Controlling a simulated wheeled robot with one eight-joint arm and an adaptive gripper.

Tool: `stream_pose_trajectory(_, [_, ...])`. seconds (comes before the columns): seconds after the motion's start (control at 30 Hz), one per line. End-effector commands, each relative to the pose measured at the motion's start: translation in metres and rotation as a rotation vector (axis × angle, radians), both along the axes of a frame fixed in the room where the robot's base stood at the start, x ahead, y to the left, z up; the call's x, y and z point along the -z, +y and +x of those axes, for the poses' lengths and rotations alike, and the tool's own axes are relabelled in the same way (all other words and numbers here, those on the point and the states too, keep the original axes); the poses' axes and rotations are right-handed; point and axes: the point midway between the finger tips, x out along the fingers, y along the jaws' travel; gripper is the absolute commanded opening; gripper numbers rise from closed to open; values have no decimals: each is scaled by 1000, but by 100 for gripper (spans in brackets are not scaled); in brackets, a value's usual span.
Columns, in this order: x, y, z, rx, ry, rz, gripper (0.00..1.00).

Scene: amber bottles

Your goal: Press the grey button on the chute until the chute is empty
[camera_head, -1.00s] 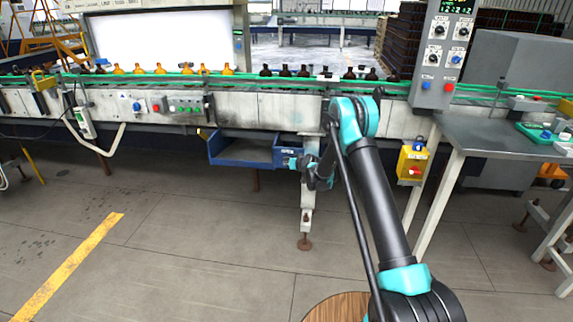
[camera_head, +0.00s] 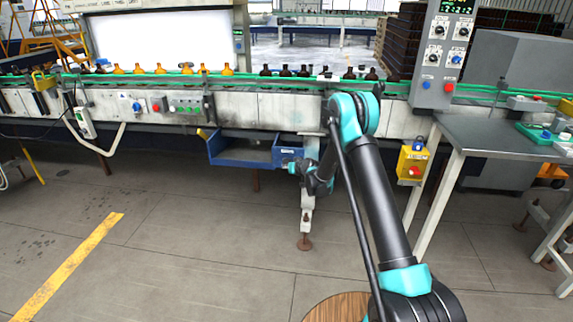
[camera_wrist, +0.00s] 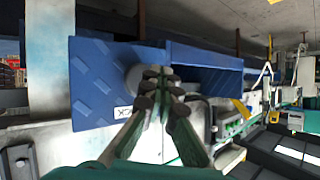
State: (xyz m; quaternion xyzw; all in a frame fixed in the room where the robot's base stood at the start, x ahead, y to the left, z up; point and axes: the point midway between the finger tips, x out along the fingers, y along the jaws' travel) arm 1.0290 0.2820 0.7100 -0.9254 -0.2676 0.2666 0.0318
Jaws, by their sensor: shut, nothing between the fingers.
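The blue chute (camera_head: 225,158) hangs under the front of the conveyor, left of my arm. Its floor shows grey in the head view, and I make out no bottle in it. In the wrist view the chute (camera_wrist: 90,85) fills the upper middle. A round grey piece (camera_wrist: 132,78), which looks like the button, stands on its face just left of and partly behind my fingertips. My gripper (camera_wrist: 163,82) is shut with nothing between its fingers. I cannot tell whether the fingertips touch the grey piece. In the head view my gripper (camera_head: 289,166) is small, at the chute's right end.
Amber and dark bottles (camera_head: 160,69) stand along the conveyor above. A support leg (camera_head: 306,215) stands just behind my wrist. A yellow box with a red button (camera_head: 411,165) hangs to the right, beside a grey table (camera_head: 490,135). The floor at the front left is clear.

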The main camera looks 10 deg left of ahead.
Motion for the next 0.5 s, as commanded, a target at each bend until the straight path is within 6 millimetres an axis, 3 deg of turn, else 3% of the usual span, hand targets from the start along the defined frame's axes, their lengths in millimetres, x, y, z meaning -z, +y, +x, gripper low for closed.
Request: stream_pose_trajectory(0.5, [0,2,-43,0,-1,-1,0])
